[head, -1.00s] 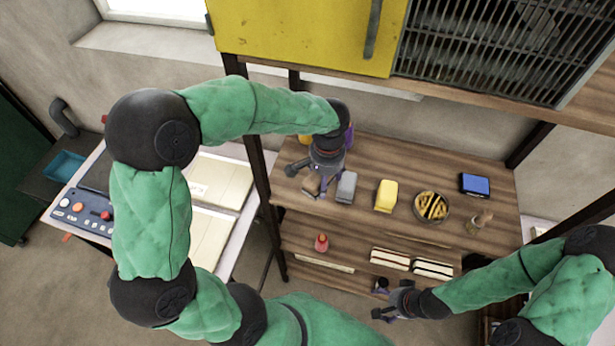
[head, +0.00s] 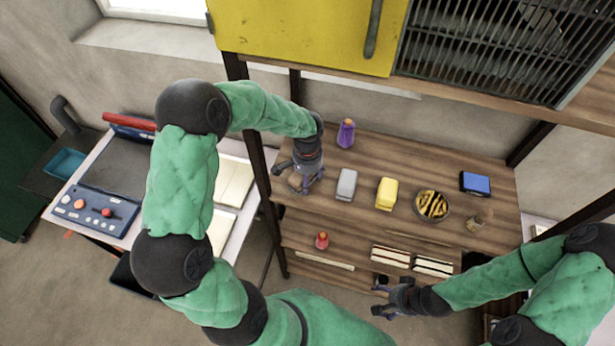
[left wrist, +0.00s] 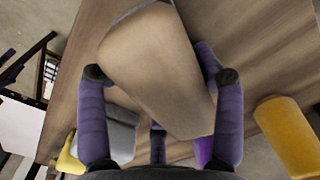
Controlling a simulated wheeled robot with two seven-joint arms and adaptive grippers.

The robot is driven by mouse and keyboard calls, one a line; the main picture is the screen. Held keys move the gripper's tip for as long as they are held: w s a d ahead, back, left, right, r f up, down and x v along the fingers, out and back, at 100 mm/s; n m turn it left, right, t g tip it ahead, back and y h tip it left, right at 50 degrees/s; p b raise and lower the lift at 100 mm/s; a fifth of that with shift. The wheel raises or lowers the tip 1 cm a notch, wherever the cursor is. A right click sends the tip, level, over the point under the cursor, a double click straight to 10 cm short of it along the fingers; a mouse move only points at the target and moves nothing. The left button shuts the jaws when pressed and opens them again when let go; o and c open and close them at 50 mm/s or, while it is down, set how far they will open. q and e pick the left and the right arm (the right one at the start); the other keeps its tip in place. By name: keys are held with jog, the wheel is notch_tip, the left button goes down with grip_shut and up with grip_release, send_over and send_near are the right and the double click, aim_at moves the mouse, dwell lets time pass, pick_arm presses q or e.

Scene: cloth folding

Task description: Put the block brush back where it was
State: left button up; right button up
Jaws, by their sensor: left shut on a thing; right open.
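The block brush is a plain tan-brown block (left wrist: 155,65); it fills the middle of the left wrist view, tilted between the fingers. My left gripper (left wrist: 160,78) is shut on it. In the head view the left gripper (head: 297,178) is over the left end of the wooden shelf, with a small part of the brush (head: 295,184) showing under it. I cannot tell whether the brush touches the shelf. My right gripper (head: 384,301) is open and empty, low in front of the lower shelf.
A grey block (head: 347,184), a yellow block (head: 387,194), a round bowl (head: 432,205) and a blue box (head: 475,183) stand rightward on the shelf (head: 400,165). A purple bottle (head: 346,134) stands behind. An orange-yellow cylinder (left wrist: 290,135) shows in the left wrist view.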

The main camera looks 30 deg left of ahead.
pick_arm(q)
jog(key=shift+f, duration=0.15)
jog(key=o, duration=1.5)
jog(key=shift+c, duration=0.2)
jog(key=shift+r, duration=3.95)
